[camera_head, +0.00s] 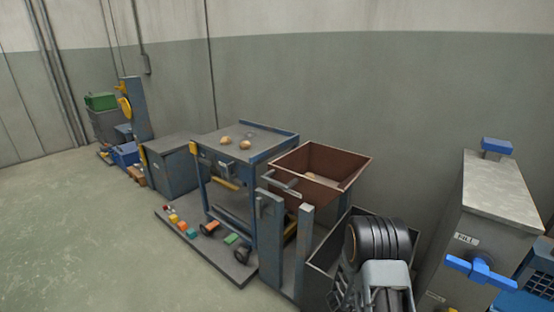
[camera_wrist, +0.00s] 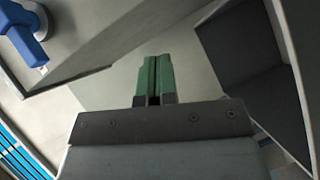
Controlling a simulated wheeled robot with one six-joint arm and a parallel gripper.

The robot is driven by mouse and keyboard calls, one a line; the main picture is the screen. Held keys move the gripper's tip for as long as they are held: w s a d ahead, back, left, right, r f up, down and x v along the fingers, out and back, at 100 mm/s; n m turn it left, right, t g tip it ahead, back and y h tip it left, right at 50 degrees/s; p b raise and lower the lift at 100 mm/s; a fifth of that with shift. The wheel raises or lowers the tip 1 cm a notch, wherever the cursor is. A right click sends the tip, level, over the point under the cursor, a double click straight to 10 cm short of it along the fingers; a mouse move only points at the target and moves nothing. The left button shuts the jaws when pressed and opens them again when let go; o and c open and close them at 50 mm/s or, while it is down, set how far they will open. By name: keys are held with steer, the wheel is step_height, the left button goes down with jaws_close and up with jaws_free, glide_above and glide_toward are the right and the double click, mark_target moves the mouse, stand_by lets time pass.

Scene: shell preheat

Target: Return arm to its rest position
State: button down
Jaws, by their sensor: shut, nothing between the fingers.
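My gripper (camera_wrist: 154,62) shows in the wrist view as two green fingers pressed together, with nothing between them. It points toward bare pale floor, between a grey panel edge at the left and a dark open bin at the right. In the head view my arm stands at the lower right, folded in front of a grey open bin (camera_head: 318,266); the fingertips cannot be made out there.
A grey cabinet (camera_head: 503,190) with a blue handle (camera_head: 480,270) stands close right of my arm. A brown tilted hopper (camera_head: 345,165) and a blue cart (camera_head: 270,138) bearing two tan lumps stand left of it. Open floor (camera_head: 70,230) lies at the far left.

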steer(key=w+a+r+t+y+p, duration=0.2)
steer(key=w+a+r+y+p, duration=0.1)
steer(key=r, duration=0.4)
steer(key=w+a+r+t+y+p, duration=0.2)
steer(key=w+a+r, duration=0.15)
steer(key=r, duration=0.25)
steer(key=a+r+t+y+p, duration=0.1)
steer(key=a+r+y+p, duration=0.35)
steer(key=r, duration=0.35)
steer(key=a+r+t+y+p, duration=0.1)
steer(key=a+r+y+p, duration=0.4)
steer(key=r, duration=0.4)
steer(key=s+a+r+g+p, duration=0.2)
steer(key=s+r+g+p, duration=0.1)
steer(key=s+r, duration=0.5)
steer(key=s+a+r+g+p, duration=0.2)
steer(key=s+r+p, duration=0.4)
steer(key=s+r, duration=0.3)
steer(key=s+g, duration=0.1)
steer(key=s, duration=0.2)
steer(key=shift+s+a, duration=0.25)
steer(key=shift+a, duration=0.1)
steer(key=shift+r, duration=0.1)
